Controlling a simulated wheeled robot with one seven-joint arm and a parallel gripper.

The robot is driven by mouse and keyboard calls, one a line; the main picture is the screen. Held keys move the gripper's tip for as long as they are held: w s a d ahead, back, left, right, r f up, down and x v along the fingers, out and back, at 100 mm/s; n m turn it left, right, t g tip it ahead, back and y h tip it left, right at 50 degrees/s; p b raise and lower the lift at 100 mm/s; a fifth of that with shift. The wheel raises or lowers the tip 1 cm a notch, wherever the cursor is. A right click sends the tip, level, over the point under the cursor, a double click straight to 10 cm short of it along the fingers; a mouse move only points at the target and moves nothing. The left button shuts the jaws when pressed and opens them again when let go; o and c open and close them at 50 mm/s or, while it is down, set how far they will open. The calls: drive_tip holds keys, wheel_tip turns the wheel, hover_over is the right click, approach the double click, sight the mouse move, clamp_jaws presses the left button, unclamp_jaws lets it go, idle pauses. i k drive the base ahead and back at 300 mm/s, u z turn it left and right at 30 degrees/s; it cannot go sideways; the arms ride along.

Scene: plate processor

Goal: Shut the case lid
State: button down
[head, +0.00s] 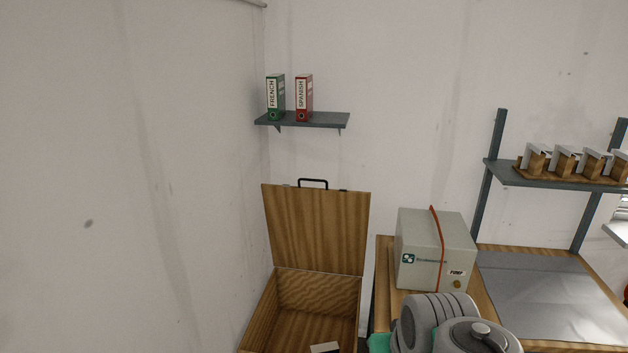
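The wooden case (270,308) stands at the bottom centre of the head view, cut off by the lower edge. Its lid (317,228) is open and stands roughly upright at the back, leaning against or near the wall. A black handle (313,182) sits on the lid's top edge. A small pale and dark red object (325,348) lies inside the case, mostly cut off. My gripper is not in view; only grey rounded links of my arm show at the bottom right.
A grey pump box (430,250) with an orange strap stands on the wooden table (385,275) right of the case. A grey mat (545,295) lies further right. Two binders (304,98) stand on a wall shelf (315,120) above the lid. Another shelf (510,177) holds several wooden-backed items.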

sight(324, 230)
drive_tip(key=u, duration=0.75)
drive_tip(key=i, duration=1.05)
drive_tip(key=z, duration=0.35)
